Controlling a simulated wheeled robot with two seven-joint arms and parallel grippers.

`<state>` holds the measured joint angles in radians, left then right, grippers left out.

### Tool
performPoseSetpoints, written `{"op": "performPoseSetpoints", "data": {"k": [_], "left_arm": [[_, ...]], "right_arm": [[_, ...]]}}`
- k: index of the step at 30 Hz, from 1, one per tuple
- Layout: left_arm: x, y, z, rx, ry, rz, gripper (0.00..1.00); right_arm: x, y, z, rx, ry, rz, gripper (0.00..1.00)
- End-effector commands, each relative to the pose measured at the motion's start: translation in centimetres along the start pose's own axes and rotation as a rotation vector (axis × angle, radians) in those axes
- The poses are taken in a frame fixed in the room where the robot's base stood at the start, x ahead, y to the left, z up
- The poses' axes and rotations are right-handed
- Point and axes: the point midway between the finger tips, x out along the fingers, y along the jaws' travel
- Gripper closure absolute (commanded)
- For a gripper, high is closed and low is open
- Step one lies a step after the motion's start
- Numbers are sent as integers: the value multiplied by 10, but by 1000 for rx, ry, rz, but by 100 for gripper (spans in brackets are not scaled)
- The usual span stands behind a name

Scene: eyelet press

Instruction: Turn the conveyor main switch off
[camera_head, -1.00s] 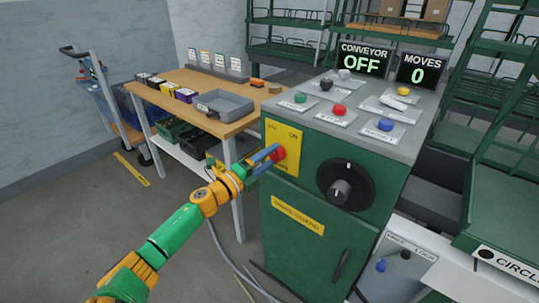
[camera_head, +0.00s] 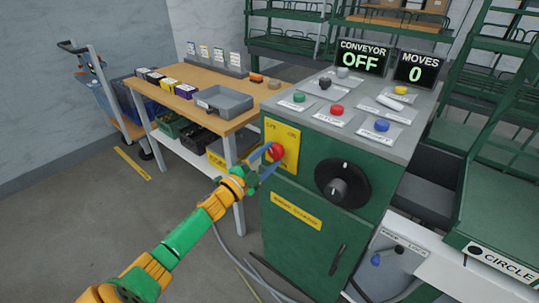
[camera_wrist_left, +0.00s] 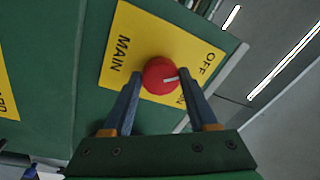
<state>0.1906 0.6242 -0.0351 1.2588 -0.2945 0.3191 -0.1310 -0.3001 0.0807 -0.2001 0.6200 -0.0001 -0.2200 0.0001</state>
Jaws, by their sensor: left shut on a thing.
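The conveyor main switch is a red round knob (camera_head: 275,151) on a yellow plate (camera_head: 291,137) on the green cabinet's front. In the left wrist view the knob (camera_wrist_left: 159,76) has a white mark pointing to the right, and its plate (camera_wrist_left: 135,25) reads MAIN, OFF and a partly hidden ON. My left gripper (camera_head: 268,159) has its two blue fingers on either side of the knob and is shut on it, also in the left wrist view (camera_wrist_left: 157,80). The conveyor display (camera_head: 362,58) reads OFF. My right gripper is not in view.
A large black dial (camera_head: 342,185) sits right of the switch. Coloured buttons, including a red one (camera_head: 337,110), are on the sloped top. A MOVES display (camera_head: 416,69) reads 0. A wooden table (camera_head: 225,126) with a grey tray (camera_head: 222,102) stands to the left.

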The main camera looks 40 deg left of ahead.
Motion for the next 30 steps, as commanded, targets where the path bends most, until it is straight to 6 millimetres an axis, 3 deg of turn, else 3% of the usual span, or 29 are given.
{"op": "performPoseSetpoints", "data": {"k": [17, 18, 21, 30], "left_arm": [[0, 0, 0, -35, -3, -2, 97], [0, 0, 0, -35, -3, -2, 39], [0, 0, 0, -34, -3, -2, 12], [-1, 0, 0, -33, -3, -2, 12]], "right_arm": [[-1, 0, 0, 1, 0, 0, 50], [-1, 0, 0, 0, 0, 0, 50], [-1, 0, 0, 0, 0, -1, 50], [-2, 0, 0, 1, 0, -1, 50]]}}
